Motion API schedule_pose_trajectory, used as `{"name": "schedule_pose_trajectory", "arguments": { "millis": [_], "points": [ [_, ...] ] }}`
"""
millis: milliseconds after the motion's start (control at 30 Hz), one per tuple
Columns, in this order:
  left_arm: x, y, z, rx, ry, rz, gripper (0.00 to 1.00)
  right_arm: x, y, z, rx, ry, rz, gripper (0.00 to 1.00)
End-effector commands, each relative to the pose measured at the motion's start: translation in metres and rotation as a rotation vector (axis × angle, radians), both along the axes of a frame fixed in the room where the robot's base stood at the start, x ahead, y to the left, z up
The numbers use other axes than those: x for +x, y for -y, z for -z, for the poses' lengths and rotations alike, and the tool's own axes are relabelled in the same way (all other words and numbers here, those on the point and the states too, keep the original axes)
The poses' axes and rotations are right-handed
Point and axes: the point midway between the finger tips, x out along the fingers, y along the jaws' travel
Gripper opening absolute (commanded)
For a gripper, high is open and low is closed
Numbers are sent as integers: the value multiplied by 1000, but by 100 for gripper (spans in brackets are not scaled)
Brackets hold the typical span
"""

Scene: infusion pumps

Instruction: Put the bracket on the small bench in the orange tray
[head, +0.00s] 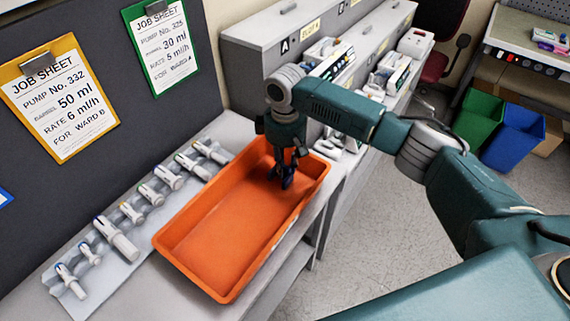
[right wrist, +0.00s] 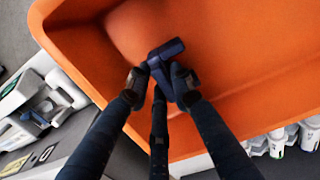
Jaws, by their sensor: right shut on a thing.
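The orange tray (head: 231,221) lies on the grey bench in the middle of the head view and fills much of the right wrist view (right wrist: 240,50). My right gripper (head: 285,172) points down inside the far end of the tray. In the right wrist view its fingers (right wrist: 160,80) are shut on a dark blue bracket (right wrist: 167,48). The bracket also shows small and dark at the fingertips in the head view (head: 288,183). I cannot tell whether it touches the tray floor. My left gripper is not in view.
A rack of several syringes (head: 117,238) lies left of the tray. Job sheets (head: 60,98) hang on the dark panel behind. Pumps (head: 392,72) stand on the grey unit at the back. Green (head: 478,120) and blue (head: 514,136) bins stand on the floor at right. Most of the tray's near part is empty.

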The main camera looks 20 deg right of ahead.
Motion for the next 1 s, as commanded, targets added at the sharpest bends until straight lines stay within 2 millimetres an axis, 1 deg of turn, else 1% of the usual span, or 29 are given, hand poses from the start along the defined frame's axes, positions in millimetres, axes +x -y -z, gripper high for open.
{"name": "schedule_pose_trajectory", "arguments": {
  "millis": [100,400,433,467,500,533,833,933,1000],
  "points": [
    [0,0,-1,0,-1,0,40,0,0,5,-1,1,-1,0],
    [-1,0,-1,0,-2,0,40,0,0,7,0,0,-1,0],
    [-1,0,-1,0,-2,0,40,0,0,8,0,0,-1,24],
    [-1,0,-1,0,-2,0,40,0,0,8,-1,1,-1,30],
    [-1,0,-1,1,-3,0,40,0,0,8,-1,1,-1,38],
    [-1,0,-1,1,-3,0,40,0,0,8,-1,1,-1,41],
    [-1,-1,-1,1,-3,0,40,0,0,6,0,1,-1,41],
    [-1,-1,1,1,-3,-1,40,1,0,-1,1,3,-1,41],
    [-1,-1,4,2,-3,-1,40,1,-1,-11,2,4,-2,41]
  ]
}}
